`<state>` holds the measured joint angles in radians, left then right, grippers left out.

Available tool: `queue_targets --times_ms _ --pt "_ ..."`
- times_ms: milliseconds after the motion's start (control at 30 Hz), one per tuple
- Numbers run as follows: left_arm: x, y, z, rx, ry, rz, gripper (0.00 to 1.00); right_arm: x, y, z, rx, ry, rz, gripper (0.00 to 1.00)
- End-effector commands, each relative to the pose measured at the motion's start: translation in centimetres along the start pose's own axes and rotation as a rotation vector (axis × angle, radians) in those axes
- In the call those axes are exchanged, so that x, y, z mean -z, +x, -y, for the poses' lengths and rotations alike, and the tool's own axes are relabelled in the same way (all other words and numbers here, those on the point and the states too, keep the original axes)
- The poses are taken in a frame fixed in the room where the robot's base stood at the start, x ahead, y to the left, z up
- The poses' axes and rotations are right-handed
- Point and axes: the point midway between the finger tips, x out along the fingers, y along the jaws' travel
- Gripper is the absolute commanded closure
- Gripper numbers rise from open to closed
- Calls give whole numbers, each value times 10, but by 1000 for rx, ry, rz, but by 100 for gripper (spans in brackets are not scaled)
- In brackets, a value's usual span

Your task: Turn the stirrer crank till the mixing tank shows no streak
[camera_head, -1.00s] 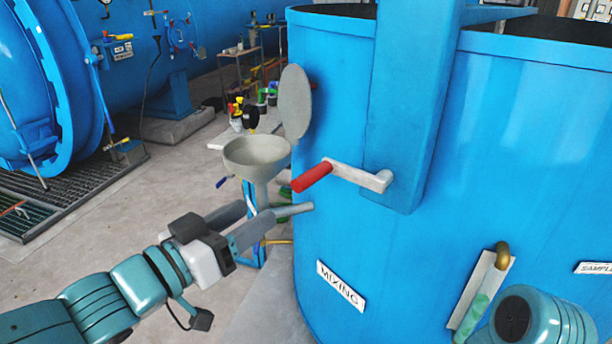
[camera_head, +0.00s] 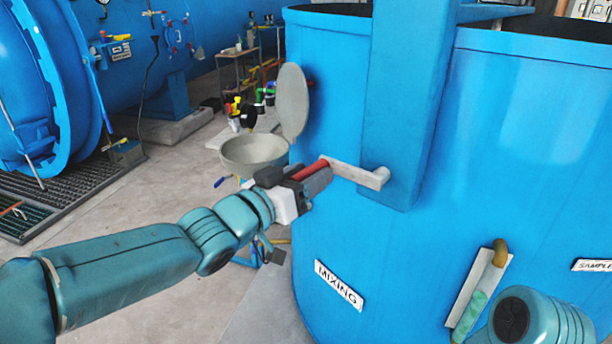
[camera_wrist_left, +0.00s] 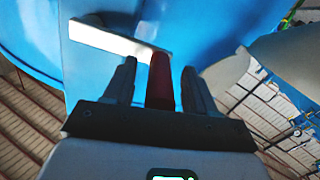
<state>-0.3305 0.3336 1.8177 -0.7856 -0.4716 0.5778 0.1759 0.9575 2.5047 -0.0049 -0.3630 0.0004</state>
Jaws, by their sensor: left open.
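The stirrer crank has a pale metal arm (camera_head: 355,174) and a red handle (camera_head: 310,169). It is mounted on the blue column of the mixing tank (camera_head: 345,130), with its handle to the left. My left gripper (camera_head: 318,180) is at the handle, its jaws open on either side of it. In the left wrist view the red handle (camera_wrist_left: 159,82) stands between the two dark fingers (camera_wrist_left: 160,85), with a gap on each side. A sight strip with a green streak (camera_head: 468,316) is low on the tank's right. My right gripper is not in view.
A grey funnel bowl (camera_head: 254,153) with a raised round lid (camera_head: 292,102) stands just left of the crank, close behind my left gripper. A blue autoclave (camera_head: 50,90) is at the far left.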

Motion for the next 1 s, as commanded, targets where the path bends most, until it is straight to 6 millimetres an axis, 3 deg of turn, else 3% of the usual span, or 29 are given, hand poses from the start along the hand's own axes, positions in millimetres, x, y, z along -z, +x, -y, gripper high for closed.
queue_targets --times_ms 33,67,200,233,667,1000 --pt "0 0 0 0 0 0 44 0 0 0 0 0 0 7" --pt "0 0 0 0 0 0 51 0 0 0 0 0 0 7" --pt "0 0 0 0 0 0 96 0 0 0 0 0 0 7" --pt "0 0 0 0 0 0 100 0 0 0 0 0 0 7" --pt "-8 0 1 0 -73 2 100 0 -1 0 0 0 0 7" --pt "-36 0 0 -2 -341 3 100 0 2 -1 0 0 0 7"
